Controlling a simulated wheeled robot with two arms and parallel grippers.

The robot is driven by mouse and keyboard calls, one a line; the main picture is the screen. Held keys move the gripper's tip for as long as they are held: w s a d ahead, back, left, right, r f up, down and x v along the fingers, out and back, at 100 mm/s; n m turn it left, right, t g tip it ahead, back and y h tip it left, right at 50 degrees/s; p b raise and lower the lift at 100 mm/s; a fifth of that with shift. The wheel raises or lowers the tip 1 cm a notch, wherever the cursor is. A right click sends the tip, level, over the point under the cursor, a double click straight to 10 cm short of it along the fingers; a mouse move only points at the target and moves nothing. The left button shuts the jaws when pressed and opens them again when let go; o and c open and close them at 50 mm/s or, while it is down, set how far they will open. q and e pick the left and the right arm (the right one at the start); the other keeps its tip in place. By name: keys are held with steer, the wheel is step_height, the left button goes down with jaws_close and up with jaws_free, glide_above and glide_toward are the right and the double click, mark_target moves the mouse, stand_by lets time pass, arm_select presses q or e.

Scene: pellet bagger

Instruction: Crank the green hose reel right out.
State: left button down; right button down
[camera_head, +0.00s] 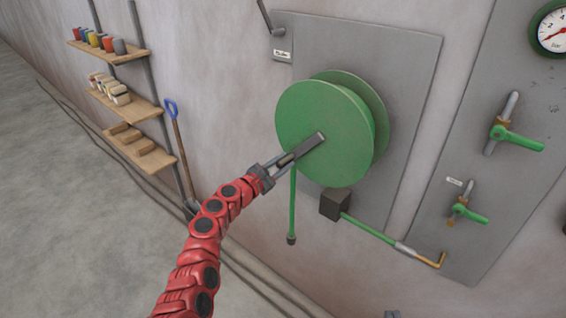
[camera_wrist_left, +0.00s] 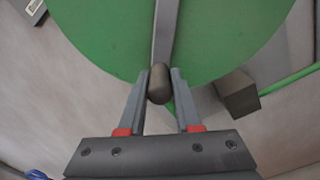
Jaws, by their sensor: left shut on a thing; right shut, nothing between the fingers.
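The green hose reel (camera_head: 315,125) is mounted on a grey wall panel (camera_head: 410,70), its round front disc facing me. A grey crank arm (camera_head: 311,145) runs from near the disc's middle down to the left. My left gripper (camera_head: 284,160) is shut on the dark crank handle (camera_wrist_left: 160,84) at the arm's lower-left end; the handle sits between both fingers in the left wrist view. A green hose (camera_head: 293,205) hangs straight down below the reel with a dark end. My right gripper is not in view.
A dark block (camera_head: 335,204) below the reel joins a green pipe (camera_head: 370,228). At right, a second panel carries green-handled valves (camera_head: 515,137) and a gauge (camera_head: 552,28). Shelves (camera_head: 125,105) and a blue-handled shovel (camera_head: 180,145) stand at left. The floor at lower left is clear.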

arm_select(q)
steer(key=c, duration=0.6)
jaws_free()
steer(key=shift+d, duration=0.1)
steer(key=shift+s+a, duration=0.2)
steer(key=shift+s, duration=0.15)
steer(key=v, duration=0.4)
steer(key=shift+s+a+p, duration=0.15)
steer(key=shift+p, duration=0.15)
steer(key=b, duration=0.3)
glide_toward(278, 167)
steer(key=v, duration=0.4)
steer(key=shift+s+a, duration=0.25)
steer(key=shift+s, duration=0.05)
